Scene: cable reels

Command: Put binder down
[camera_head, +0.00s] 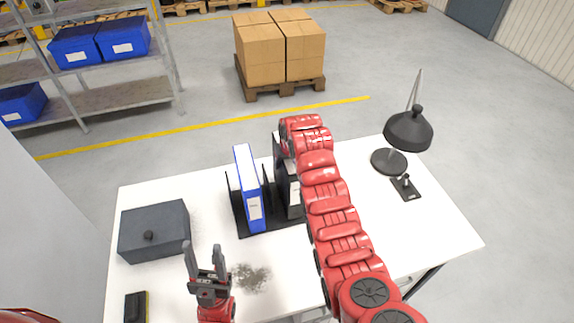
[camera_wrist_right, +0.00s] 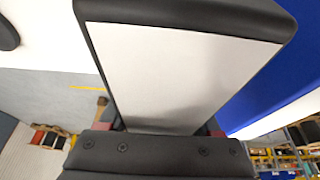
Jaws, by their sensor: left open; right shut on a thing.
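A black binder (camera_head: 292,190) with a pale label stands upright at the right side of the black rack (camera_head: 252,226), partly hidden behind my right arm. A blue binder (camera_head: 249,188) stands upright in the rack to its left. My right gripper (camera_wrist_right: 160,140) is shut on the black binder, whose white pages and dark covers (camera_wrist_right: 180,75) fill the right wrist view. The blue binder shows at its right edge (camera_wrist_right: 265,85). Whether the black binder rests on the rack's base is hidden. My left gripper (camera_head: 205,250) is open and empty, pointing up near the table's front.
On the white table (camera_head: 160,288), a dark grey box (camera_head: 155,231) and a black-and-yellow brush-like item (camera_head: 136,307) lie left. Dark dust (camera_head: 251,278) lies beside my left gripper. A black lamp (camera_head: 408,130) and a small stamp-like item (camera_head: 405,187) stand right.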

